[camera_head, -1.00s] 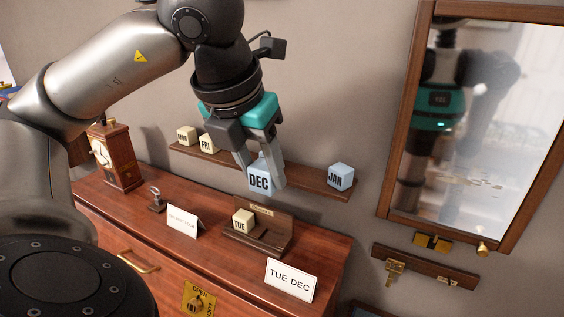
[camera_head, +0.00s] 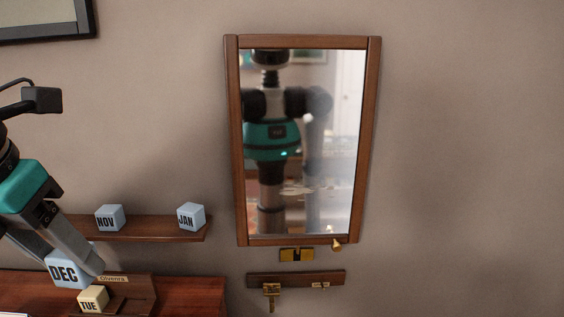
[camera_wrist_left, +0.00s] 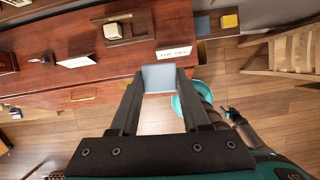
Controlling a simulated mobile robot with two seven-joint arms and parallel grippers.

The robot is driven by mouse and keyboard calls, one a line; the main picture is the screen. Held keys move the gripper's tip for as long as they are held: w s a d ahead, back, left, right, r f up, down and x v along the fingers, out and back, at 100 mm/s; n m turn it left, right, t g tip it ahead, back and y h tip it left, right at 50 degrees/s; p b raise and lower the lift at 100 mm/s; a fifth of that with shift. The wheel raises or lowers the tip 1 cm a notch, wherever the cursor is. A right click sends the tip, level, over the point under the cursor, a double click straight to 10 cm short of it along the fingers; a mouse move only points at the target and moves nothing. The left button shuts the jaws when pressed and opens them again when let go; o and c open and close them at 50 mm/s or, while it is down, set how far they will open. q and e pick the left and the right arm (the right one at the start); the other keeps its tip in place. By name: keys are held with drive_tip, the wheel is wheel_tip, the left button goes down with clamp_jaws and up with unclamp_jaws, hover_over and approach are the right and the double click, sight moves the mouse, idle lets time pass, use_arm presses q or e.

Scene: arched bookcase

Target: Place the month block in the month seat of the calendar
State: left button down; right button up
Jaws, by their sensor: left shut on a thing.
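The month block (camera_head: 62,271) is pale blue and marked DEC. My left gripper (camera_head: 69,259) is shut on it and holds it above the calendar (camera_head: 141,288), a dark wooden stand at the lower left of the head view. A cream TUE block (camera_head: 92,299) sits in the calendar's left part, just below the DEC block. The seat to its right looks empty. In the left wrist view the held block (camera_wrist_left: 159,78) is between the fingers, and the calendar (camera_wrist_left: 139,27) lies beyond it. Part of my right arm shows at the right there, its jaws too small to judge.
A wall shelf (camera_head: 150,230) behind the calendar bears the NOV block (camera_head: 109,218) and JAN block (camera_head: 191,216). A framed mirror (camera_head: 232,140) hangs right of it, above a key rack (camera_head: 300,278). A TUE DEC card (camera_wrist_left: 173,52) stands on the dresser (camera_wrist_left: 110,72).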

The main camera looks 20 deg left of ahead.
use_arm(q)
drive_tip(key=shift+w+d+f+m+h+b, duration=0.25)
drive_tip(key=shift+w+f+m+h, duration=0.3)
drive_tip(key=shift+m, duration=0.7)
drive_tip(key=shift+w+d+f+m+h+b, duration=0.1)
drive_tip(key=shift+w+d+f+m+h, duration=0.35)
drive_tip(key=shift+m, duration=0.8)
